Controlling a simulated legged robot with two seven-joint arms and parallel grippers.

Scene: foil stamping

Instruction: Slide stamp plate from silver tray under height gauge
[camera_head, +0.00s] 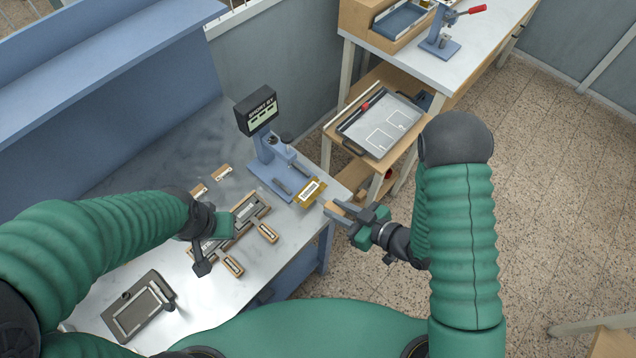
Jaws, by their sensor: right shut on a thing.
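The blue height gauge (265,155) stands on the bench, with a black display reading "SHORT BY". A gold-edged plate with a white label (310,190) lies at the right end of its base; it looks like the stamp plate. My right gripper (334,209) is just right of the plate, beyond the bench edge, shut on a tan piece. I cannot tell what that piece is or whether it touches the plate. My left gripper (203,250) is over a wood-and-metal holder (250,210); its jaws are unclear. A silver tray (405,110) with white outlines lies on a wooden stand at the right.
Several small wooden labelled blocks, one at the front (233,267), lie around the holder. A grey framed plate (138,306) is at the bench's front left. A second table with a red-handled press (440,42) stands at the back. The marble bench top (205,143) is clear behind the blocks.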

